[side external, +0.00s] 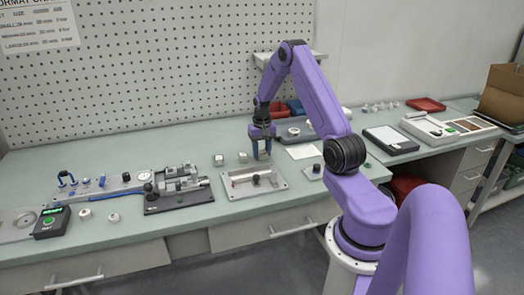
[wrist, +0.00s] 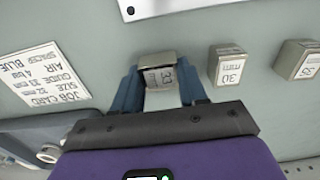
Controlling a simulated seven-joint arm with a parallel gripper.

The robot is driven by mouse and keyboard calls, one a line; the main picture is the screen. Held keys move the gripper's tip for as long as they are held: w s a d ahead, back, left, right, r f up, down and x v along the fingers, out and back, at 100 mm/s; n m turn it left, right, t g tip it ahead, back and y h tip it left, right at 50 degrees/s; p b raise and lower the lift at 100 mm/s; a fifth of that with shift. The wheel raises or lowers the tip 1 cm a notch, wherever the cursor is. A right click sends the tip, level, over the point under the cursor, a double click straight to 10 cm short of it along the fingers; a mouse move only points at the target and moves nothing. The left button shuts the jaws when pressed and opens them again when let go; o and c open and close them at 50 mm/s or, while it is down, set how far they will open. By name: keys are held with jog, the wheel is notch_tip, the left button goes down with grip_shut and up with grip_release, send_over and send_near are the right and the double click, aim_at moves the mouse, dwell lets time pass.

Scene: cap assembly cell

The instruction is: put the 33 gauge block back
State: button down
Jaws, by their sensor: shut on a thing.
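The 33 gauge block (wrist: 156,62) is a small metal block with a white label reading 33. It sits between the blue fingers of my gripper (wrist: 160,84), which is shut on it. In the side external view my gripper (side external: 262,152) points down at the bench, behind the metal tray. I cannot tell whether the block touches the bench. The 30 gauge block (wrist: 228,66) stands just right of it in the wrist view, apart from the fingers. The 25 gauge block (wrist: 299,61) stands further right. Both also show left of my gripper in the side external view, as small blocks (side external: 242,157).
A white job card (wrist: 42,74) lies left of my gripper in the wrist view. The metal tray (side external: 236,193) with a dark knob lies in front. A clamp fixture (side external: 178,190) stands to the left. Red and blue bins (side external: 296,107) stand behind.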

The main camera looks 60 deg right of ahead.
aim_at(262, 152)
jog(key=shift+f, duration=0.1)
jog(key=c, duration=0.6)
grip_release()
notch_tip(262, 152, up, 12)
jog(key=s+a+r+n, duration=0.1)
jog(key=a+r+n, duration=0.3)
jog(key=a, duration=1)
jog(key=a+r+n, duration=0.1)
jog(key=a+n, duration=0.4)
jog(key=a, duration=0.9)
jog(key=s+a+r+n, duration=0.1)
jog(key=s+a+n, duration=0.5)
jog(key=s+a, duration=0.45)
jog(key=s+a+n, duration=0.2)
jog(key=s+n, duration=0.4)
jog(key=s, duration=0.8)
jog(key=shift+a+f+n, duration=0.2)
jog(key=shift+f+n, duration=0.1)
jog(key=shift+f, duration=0.05)
